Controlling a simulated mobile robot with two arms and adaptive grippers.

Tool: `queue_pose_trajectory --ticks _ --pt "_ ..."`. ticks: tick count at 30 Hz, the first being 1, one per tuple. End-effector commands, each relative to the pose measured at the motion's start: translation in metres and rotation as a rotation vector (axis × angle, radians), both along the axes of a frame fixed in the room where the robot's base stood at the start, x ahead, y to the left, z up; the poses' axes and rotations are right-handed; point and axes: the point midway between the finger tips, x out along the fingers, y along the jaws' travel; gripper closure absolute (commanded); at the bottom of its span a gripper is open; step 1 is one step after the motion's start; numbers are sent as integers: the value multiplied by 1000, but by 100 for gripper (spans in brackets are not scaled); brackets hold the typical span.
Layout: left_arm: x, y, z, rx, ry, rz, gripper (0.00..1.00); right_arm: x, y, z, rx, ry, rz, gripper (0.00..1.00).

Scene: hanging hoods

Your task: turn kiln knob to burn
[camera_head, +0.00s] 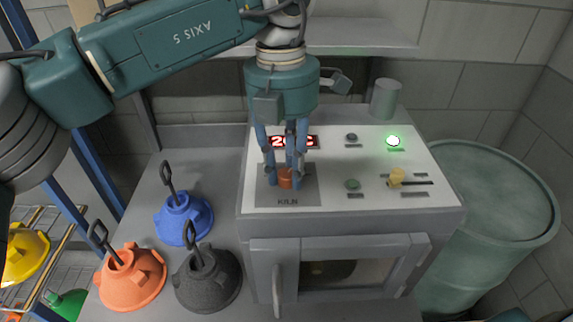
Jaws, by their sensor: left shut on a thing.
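The kiln (330,240) is a grey box with a white sloped control panel on top and a windowed door in front. An orange-red knob (286,180) stands on a grey square marked KILN at the panel's left. My left gripper (286,178) comes down from above with its fingers shut around this knob. The fingers partly hide the knob and the red display (308,141) behind them. The knob's pointing direction cannot be made out. My right gripper is not in view.
A lit green lamp (393,141) and a yellow slider (397,176) are on the panel's right. Blue (184,217), orange (132,278) and dark grey (207,278) hoods with hooks sit left of the kiln. A green barrel (485,220) stands right. A grey cup (386,98) stands behind the panel.

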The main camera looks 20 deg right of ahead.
Motion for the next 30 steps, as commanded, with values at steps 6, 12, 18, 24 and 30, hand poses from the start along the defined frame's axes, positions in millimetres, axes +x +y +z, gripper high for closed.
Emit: queue_pose_trajectory --ticks 6,12,18,24,30 --pt "1 -1 3 -5 -3 -181 100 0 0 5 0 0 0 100" --pt "2 -1 3 -3 -3 -309 100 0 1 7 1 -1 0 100" --pt "2 0 3 -3 -5 -389 100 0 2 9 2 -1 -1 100" --pt "2 0 3 -3 -6 -424 100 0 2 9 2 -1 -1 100" --pt "3 0 3 -2 -6 -431 100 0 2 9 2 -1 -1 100"
